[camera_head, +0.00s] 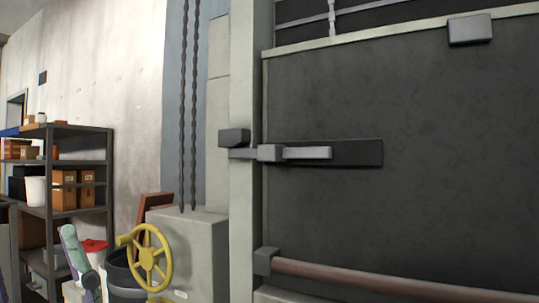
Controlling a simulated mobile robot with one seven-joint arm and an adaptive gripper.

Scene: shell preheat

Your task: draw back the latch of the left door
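The dark door (420,160) fills the right half of the head view, in a pale grey frame (242,220). Its latch is a light grey bar (305,153) lying level on a dark back plate (358,152) near the door's left edge. The bar passes a small grey block (270,153) and its left end reaches over the frame post. A darker grey block (234,137) sits on the post just above that end. My gripper is not in view.
A brownish-red horizontal bar (390,282) crosses the lower door from a grey bracket (264,261). Left of the frame stand a grey cabinet (205,250) with a yellow handwheel (149,257), hanging chains (192,100) and a dark loaded shelf (82,162).

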